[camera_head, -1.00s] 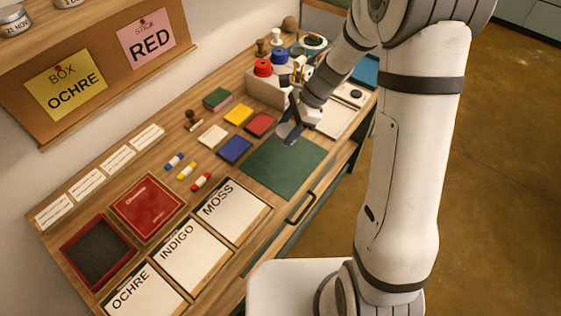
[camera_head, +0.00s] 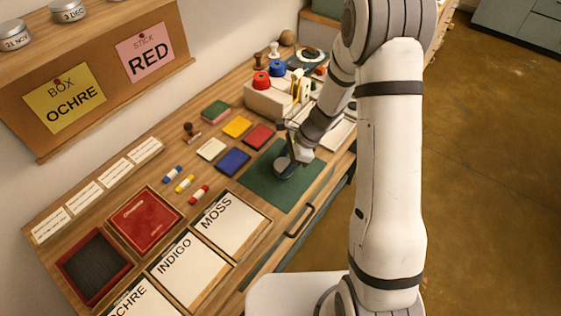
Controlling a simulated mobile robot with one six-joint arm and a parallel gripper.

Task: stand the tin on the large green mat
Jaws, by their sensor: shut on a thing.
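The large green mat (camera_head: 262,188) lies flat on the wooden table, near its front edge.
A block with red and blue knobs (camera_head: 268,100) stands behind. Other tins (camera_head: 68,10) stand on the shelf.

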